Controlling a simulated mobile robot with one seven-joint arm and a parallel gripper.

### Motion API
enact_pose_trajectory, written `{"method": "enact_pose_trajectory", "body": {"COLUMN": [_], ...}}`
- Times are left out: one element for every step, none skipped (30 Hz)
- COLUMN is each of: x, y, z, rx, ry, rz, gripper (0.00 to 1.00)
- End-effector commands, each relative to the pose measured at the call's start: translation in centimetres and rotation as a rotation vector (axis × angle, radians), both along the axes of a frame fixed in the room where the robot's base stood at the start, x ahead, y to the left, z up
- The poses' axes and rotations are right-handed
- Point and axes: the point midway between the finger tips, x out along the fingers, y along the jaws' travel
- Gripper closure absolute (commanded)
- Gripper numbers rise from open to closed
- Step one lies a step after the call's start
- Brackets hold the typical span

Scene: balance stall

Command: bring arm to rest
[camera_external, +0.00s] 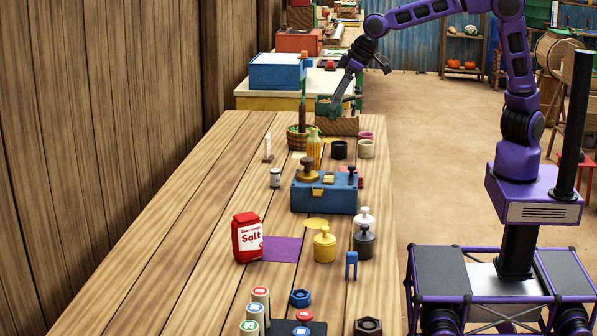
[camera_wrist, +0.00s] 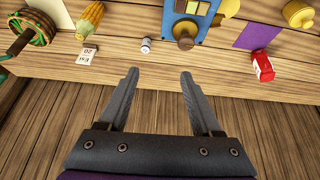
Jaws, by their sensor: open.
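My gripper (camera_wrist: 158,78) is open and empty in the wrist view. Its two dark fingers stand apart, with wooden planks showing between them. In the external view my purple arm reaches over the far part of the table, and my gripper (camera_external: 348,98) hangs in the air near the far end of the long wooden table (camera_external: 185,215). It appears apart from the things on the table, though it overlaps a wooden crate (camera_external: 338,125) in the picture.
A blue balance box (camera_external: 325,197), a red salt pack (camera_external: 247,240), a purple mat (camera_external: 282,250) and yellow weights (camera_external: 325,247) stand on the table. The table's left side is clear beside the plank wall (camera_external: 110,110).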

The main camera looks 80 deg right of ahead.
Motion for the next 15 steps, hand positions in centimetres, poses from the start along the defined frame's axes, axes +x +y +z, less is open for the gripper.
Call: {"method": "enact_pose_trajectory", "body": {"x": [-0.8, -1.3, -1.9, -2.4, -2.8, -3.5, -3.9, -4.4, -4.9, -5.4, -5.8, -6.3, -6.7, -7.1, -7.5], "y": [0.4, 0.3, 0.3, 0.3, 0.2, 0.2, 0.1, 0.0, -0.1, -0.2, -0.3, -0.3, -0.5, -0.5, -0.7], "z": [0.0, 0.0, -0.1, -0.1, -0.2, -0.3, -0.4, -0.5, -0.7, -0.8, -1.0, -1.2, -1.4, -1.6, -1.8], "rx": [-0.071, -0.118, -0.179, -0.224, -0.269, -0.326, -0.369, -0.410, -0.463, -0.502, -0.539, -0.588, -0.622, -0.651, -0.687], "ry": [0.012, 0.018, 0.030, 0.039, 0.049, 0.061, 0.071, 0.082, 0.096, 0.108, 0.119, 0.135, 0.147, 0.157, 0.169], "rz": [0.123, 0.201, 0.304, 0.383, 0.461, 0.567, 0.646, 0.726, 0.832, 0.913, 0.994, 1.100, 1.176, 1.248, 1.335], "gripper": [0.34, 0.34, 0.34, 0.34, 0.34, 0.34, 0.34, 0.34, 0.34, 0.34, 0.34, 0.34, 0.34, 0.34, 0.34]}}
